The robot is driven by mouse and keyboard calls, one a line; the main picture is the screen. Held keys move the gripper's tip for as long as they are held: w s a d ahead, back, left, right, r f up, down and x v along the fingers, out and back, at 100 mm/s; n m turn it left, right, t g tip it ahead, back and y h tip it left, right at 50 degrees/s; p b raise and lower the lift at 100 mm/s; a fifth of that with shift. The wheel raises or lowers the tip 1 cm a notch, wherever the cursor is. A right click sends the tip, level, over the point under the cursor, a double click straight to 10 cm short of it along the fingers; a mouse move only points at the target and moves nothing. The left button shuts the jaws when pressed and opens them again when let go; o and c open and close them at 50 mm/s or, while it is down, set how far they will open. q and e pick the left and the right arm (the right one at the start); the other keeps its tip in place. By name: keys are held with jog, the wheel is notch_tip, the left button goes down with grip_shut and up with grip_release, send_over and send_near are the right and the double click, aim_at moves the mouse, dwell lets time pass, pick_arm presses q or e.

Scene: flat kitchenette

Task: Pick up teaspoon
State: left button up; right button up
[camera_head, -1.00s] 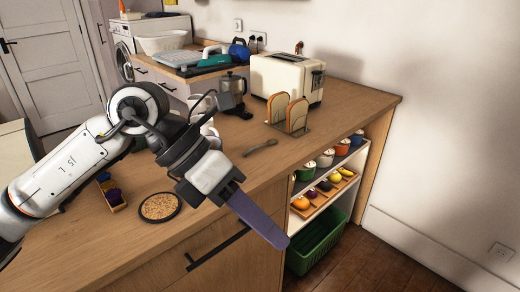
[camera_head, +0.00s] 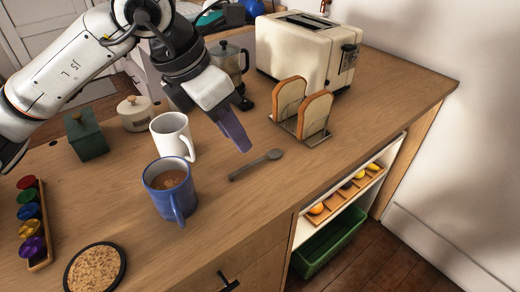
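The grey teaspoon (camera_head: 256,164) lies flat on the wooden counter, its bowl toward the toast rack and its handle toward the mugs. My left gripper (camera_head: 240,146) comes in from the upper left, with its purple finger pointing down just behind the teaspoon in the picture. It appears above the counter and apart from the teaspoon. The fingers overlap from this side, so I cannot see any gap between them. My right gripper is out of view.
A blue mug of brown drink (camera_head: 171,190) and a white mug (camera_head: 174,136) stand left of the teaspoon. A toast rack with bread (camera_head: 302,110), a toaster (camera_head: 307,50) and a coffee pot (camera_head: 229,62) stand behind. The counter (camera_head: 250,210) in front is clear.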

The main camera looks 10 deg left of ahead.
aim_at(250, 164)
pick_arm(q)
jog(key=shift+d+f, duration=0.15)
jog(key=shift+f, duration=0.4)
jog(key=shift+d+f, duration=0.15)
jog(key=shift+f, duration=0.4)
jog(key=x, duration=0.6)
jog(key=shift+a+p, duration=0.15)
jog(key=shift+p, duration=0.2)
jog(key=shift+r, duration=0.1)
grip_shut()
